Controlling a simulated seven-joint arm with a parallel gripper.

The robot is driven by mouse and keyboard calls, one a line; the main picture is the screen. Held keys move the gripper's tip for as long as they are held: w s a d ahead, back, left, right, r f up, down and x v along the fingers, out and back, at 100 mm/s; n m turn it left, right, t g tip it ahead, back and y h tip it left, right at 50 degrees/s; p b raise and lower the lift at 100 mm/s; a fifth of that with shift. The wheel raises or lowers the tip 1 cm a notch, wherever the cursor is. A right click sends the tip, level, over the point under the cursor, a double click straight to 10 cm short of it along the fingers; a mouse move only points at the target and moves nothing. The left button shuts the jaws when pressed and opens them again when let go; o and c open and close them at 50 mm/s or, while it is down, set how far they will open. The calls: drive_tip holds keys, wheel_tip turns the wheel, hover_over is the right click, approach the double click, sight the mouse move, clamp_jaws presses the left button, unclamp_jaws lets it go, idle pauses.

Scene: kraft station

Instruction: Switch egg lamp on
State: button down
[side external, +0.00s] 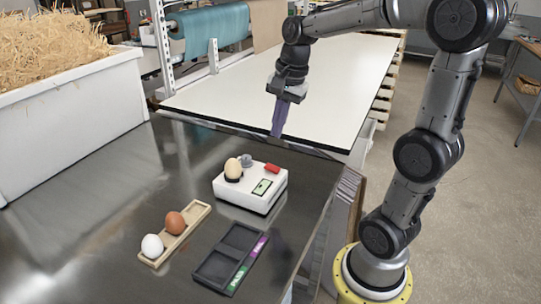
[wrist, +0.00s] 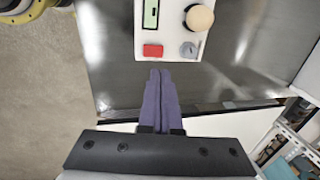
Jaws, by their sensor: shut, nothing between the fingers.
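The egg lamp is a white box (side external: 246,198) on the dark metal table. It carries a beige egg (side external: 233,169) on a dark seat, a grey knob (side external: 246,160), a red switch (side external: 272,168) and a green display (side external: 262,187). The wrist view shows the red switch (wrist: 153,50), grey knob (wrist: 189,50), egg (wrist: 199,18) and green display (wrist: 151,14) at the top. My gripper (side external: 276,134) is shut and empty, its purple fingers pointing down, raised behind the box. In the wrist view its fingertips (wrist: 160,75) appear just below the red switch, apart from it.
A wooden holder (side external: 154,260) with a white egg (side external: 152,246) and a brown egg (side external: 175,223) lies front left. A dark two-part tray (side external: 212,284) with green and purple labels lies beside it. A straw-filled white bin (side external: 80,110) stands left. A white-topped table (side external: 330,80) is behind.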

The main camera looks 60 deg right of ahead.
sight(268, 165)
drive_tip(key=x, duration=0.9)
